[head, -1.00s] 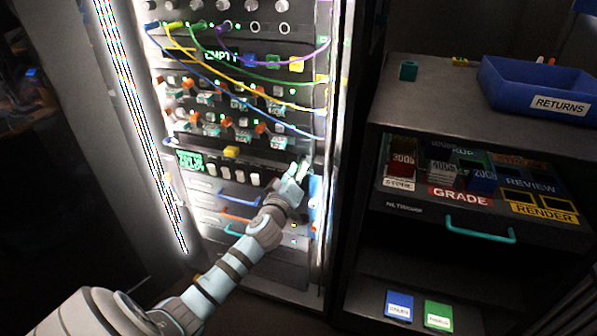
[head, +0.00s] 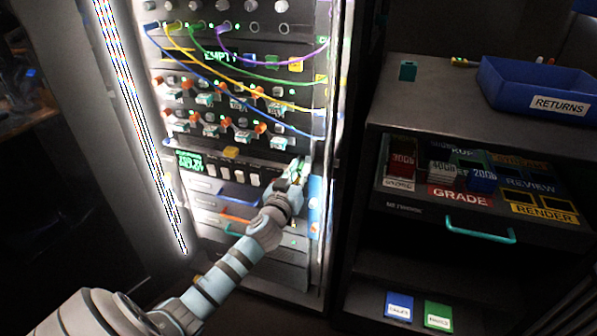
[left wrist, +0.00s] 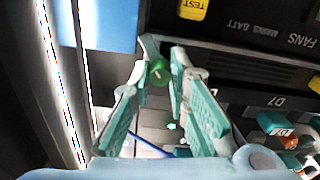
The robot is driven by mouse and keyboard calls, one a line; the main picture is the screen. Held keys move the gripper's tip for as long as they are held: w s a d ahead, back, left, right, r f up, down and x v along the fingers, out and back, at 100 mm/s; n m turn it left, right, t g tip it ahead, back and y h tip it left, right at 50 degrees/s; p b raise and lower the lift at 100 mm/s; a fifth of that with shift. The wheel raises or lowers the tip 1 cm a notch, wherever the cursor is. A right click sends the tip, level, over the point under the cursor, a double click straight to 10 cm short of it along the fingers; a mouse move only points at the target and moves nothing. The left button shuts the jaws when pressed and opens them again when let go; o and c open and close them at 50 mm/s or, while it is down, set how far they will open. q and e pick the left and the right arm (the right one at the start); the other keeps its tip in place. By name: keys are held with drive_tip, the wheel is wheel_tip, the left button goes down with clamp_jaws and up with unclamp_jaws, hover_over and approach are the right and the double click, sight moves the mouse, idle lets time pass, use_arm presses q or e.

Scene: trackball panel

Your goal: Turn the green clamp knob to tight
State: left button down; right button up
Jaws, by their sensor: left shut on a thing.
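The green clamp knob (left wrist: 159,73) shows in the left wrist view as a small round green cap between the fingertips. My left gripper (left wrist: 161,70) is shut on it, with one pale teal finger on each side. In the head view my left gripper (head: 297,171) reaches the right edge of the lit rack, beside the row of white switches. There its fingers and wrist largely hide the knob. How far the knob is turned cannot be read. My right gripper is not in view.
A yellow TEST button (left wrist: 193,8) shows in the wrist view. A dark cabinet (head: 400,105) with a blue returns tray (head: 500,98) stands to the right.

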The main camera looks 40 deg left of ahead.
use_arm(q)
drive_tip(key=m, duration=0.3)
drive_tip(key=shift+f+m, duration=0.1)
drive_tip(key=shift+m, duration=0.2)
drive_tip(key=m+p, duration=0.1)
drive_tip(key=m, duration=0.2)
drive_tip(key=shift+m, duration=0.3)
drive_tip(key=m+p, duration=0.1)
drive_tip(key=m, duration=0.3)
drive_tip(key=shift+m, duration=0.3)
drive_tip(key=m, duration=0.3)
drive_tip(key=shift+d+m+p, duration=0.1)
drive_tip(key=shift+m+p, duration=0.2)
drive_tip(key=shift+p, duration=0.1)
drive_tip(key=m+p, duration=0.2)
drive_tip(key=m, duration=1.1)
drive_tip(key=shift+p, duration=0.35)
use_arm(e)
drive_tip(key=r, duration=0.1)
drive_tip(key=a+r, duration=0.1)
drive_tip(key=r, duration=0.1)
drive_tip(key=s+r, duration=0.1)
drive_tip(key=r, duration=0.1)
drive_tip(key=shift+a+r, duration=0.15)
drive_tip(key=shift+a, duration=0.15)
use_arm(q)
drive_tip(key=shift+w+m, duration=0.1)
drive_tip(key=shift+m, duration=0.2)
